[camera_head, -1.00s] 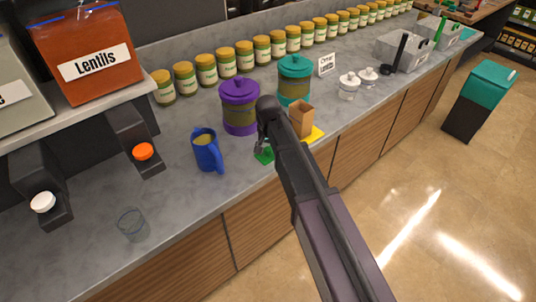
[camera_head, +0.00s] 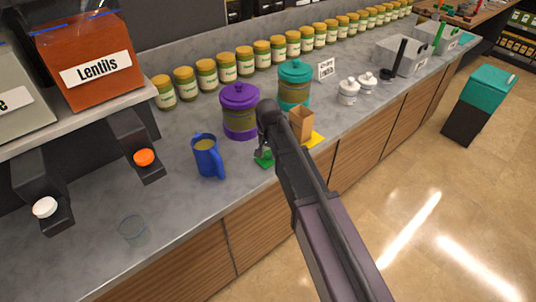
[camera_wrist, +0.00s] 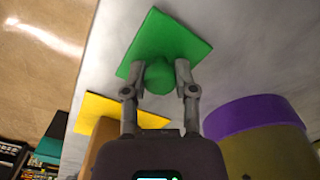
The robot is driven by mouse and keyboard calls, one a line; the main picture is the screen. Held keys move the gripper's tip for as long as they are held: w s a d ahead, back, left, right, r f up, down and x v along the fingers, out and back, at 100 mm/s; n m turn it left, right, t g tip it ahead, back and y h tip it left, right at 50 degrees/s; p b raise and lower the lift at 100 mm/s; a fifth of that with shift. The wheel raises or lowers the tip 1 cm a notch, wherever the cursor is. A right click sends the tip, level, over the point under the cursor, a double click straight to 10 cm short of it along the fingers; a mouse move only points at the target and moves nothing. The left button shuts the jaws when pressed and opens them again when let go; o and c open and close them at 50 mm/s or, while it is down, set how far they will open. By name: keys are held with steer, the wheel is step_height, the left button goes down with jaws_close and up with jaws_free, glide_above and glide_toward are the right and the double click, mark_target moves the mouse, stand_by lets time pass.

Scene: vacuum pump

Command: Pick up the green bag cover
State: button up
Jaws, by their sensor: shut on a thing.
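The green bag cover (camera_wrist: 168,45) is a flat green square with a round green knob. In the wrist view my gripper (camera_wrist: 159,76) is shut on the knob, one finger on each side. In the head view the green cover (camera_head: 264,160) shows at the counter's front part, partly hidden by my gripper (camera_head: 262,150). Whether the cover touches the counter or is just above it, I cannot tell.
A brown bag (camera_head: 301,124) stands by a yellow cover (camera_head: 315,138), right of my arm. A purple-lidded jar (camera_head: 238,112), teal-lidded jar (camera_head: 294,84) and blue pitcher (camera_head: 207,157) stand close by. A clear glass (camera_head: 133,230) is at the front left.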

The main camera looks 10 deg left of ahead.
mark_target(268, 152)
steer(key=shift+r+p, duration=1.35)
steer(key=shift+r, duration=0.2)
steer(key=s+d, duration=0.3)
steer(key=s, duration=0.4)
steer(key=s+d+r+p, duration=0.1)
steer(key=s+d, duration=0.3)
steer(key=s, duration=0.3)
steer(key=shift+s+r, duration=0.15)
steer(key=shift+s, duration=0.05)
steer(key=shift+d, duration=0.1)
